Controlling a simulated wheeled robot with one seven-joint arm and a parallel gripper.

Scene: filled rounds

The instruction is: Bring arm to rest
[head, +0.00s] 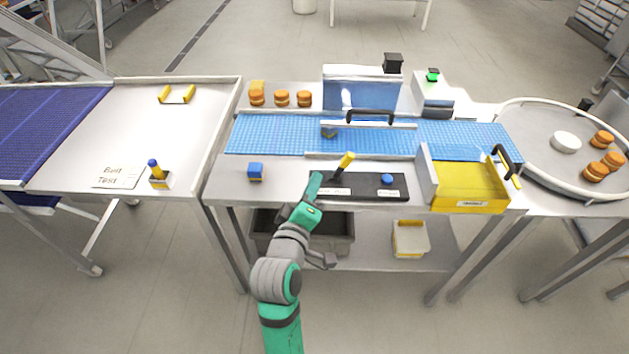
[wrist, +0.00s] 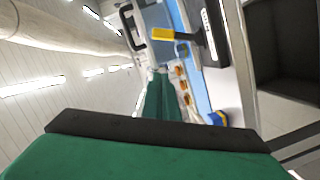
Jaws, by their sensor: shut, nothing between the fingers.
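My arm reaches up from the bottom of the head view, bent in front of the middle table. My gripper (head: 316,182) is shut and empty, at the left end of the black control panel (head: 360,195) at the table's front edge. Just right of it stands a black lever with a yellow handle (head: 346,162), tilted to the right. I cannot tell whether the fingertips touch the panel. In the wrist view the green fingers (wrist: 158,80) are together with nothing between them, and the yellow handle (wrist: 172,34) shows beyond them.
A blue button (head: 387,180) is on the panel. A yellow tray (head: 468,186) stands to the right. The blue conveyor (head: 270,135) runs behind. A grey bin (head: 338,240) is under the table. The floor in front is clear.

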